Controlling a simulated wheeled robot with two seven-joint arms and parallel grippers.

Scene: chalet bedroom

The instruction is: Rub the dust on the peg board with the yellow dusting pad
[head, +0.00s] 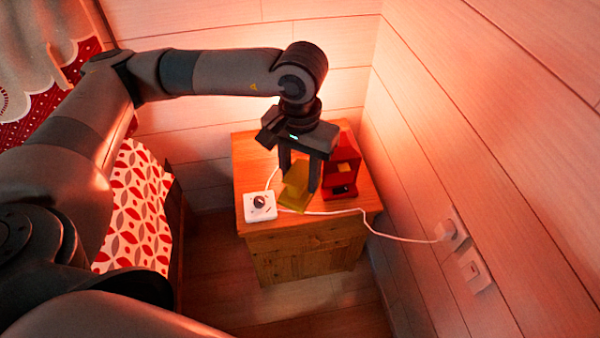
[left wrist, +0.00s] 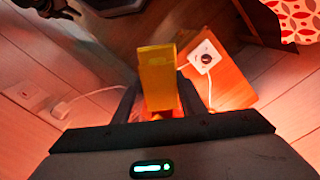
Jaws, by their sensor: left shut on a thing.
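My left gripper (head: 299,183) is over the wooden bedside cabinet, its fingers pointing down. It is shut on the yellow dusting pad (head: 294,193), which hangs at the fingertips near the cabinet top. The pad also shows in the left wrist view (left wrist: 158,78), between the fingers. I cannot tell whether it touches the cabinet. I cannot make out a peg board or dust in either view.
The cabinet (head: 300,250) bears a white square box with a dark knob (head: 260,206) and a red object (head: 344,165) close beside the gripper. A white cable (head: 385,236) runs to a wall plug (head: 449,231). A patterned bedspread (head: 135,215) lies left.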

